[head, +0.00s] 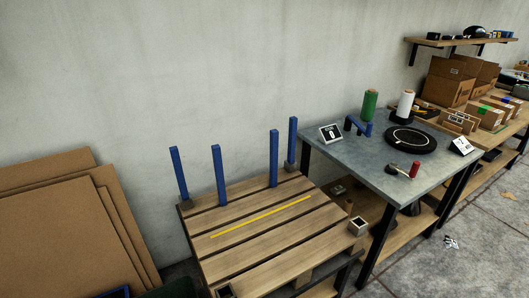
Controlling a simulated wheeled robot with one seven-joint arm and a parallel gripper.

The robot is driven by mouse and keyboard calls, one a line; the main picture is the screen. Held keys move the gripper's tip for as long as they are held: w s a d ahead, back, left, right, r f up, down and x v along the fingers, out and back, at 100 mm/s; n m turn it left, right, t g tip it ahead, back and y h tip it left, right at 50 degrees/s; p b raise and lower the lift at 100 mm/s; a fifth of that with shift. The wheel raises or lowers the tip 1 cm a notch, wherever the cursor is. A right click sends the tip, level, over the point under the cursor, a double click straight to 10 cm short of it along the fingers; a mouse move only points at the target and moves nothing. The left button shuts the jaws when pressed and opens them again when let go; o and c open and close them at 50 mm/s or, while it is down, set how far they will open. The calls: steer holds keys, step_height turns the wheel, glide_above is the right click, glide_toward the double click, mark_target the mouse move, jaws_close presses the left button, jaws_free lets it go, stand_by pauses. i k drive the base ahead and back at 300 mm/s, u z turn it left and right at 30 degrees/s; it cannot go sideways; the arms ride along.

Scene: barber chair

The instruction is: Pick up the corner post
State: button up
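Several blue posts stand upright at the wooden pallet. One blue post (179,173) is at its far left corner, with a second blue post (220,175) just right of it. A third blue post (274,158) and a fourth blue post (292,141) stand close together at the far right. I cannot tell which one is the corner post. The pallet (270,238) has a yellow strip (262,216) lying across its slats. A small square socket (358,226) sits at its right corner, with no post in it. My gripper is not in view.
A grey-topped table (365,165) stands right of the pallet, holding a blue bracket-like piece (358,127), green spool (370,106), white spool (405,104), black round turntable (411,138) and red-handled tool (414,169). Cardboard sheets (50,225) lean at left. Concrete floor (455,265) is mostly open at right.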

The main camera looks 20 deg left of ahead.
mark_target(273, 133)
steer(key=u, duration=0.45)
steer(key=i, duration=1)
steer(key=u, duration=0.55)
